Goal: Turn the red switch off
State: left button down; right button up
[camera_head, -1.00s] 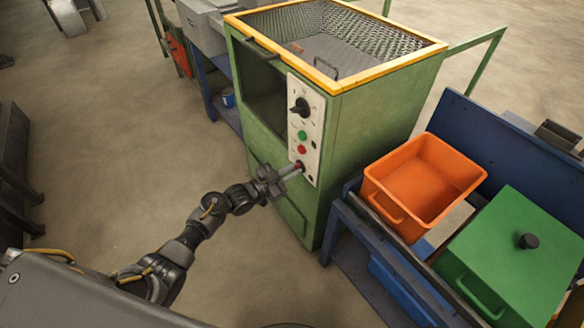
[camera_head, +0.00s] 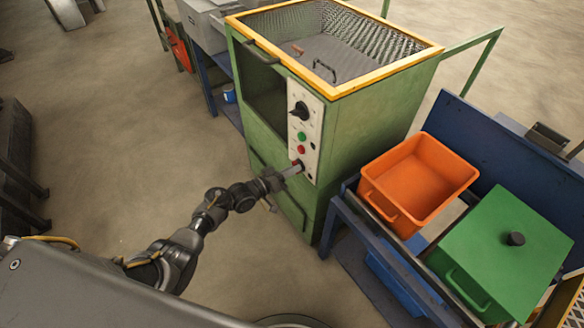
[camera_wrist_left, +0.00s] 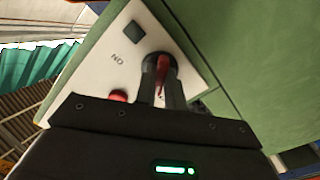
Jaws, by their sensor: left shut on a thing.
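The red switch (camera_head: 298,162) sits at the bottom of the white control panel (camera_head: 313,110) on the front of the green furnace cabinet (camera_head: 375,125). My left gripper (camera_head: 293,169) reaches the panel from the lower left. In the left wrist view the red switch (camera_wrist_left: 162,70) stands between the two dark fingers (camera_wrist_left: 161,85), and the gripper is shut on it. The panel there appears tilted, with the letters "ON" beside the switch. The fingers partly hide the switch. My right gripper is not in view.
Above the switch are a red button (camera_head: 301,150), a green button (camera_head: 302,135) and a black knob (camera_head: 300,109). An orange bin (camera_head: 419,180) and a green lidded box (camera_head: 500,240) stand on the blue bench at right. The floor at left is mostly clear.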

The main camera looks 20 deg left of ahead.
pick_arm(q)
jog(key=shift+n, duration=0.9)
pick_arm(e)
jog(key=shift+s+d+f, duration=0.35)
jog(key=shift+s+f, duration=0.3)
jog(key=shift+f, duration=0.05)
pick_arm(q)
jog(key=c, duration=1.5)
grip_release()
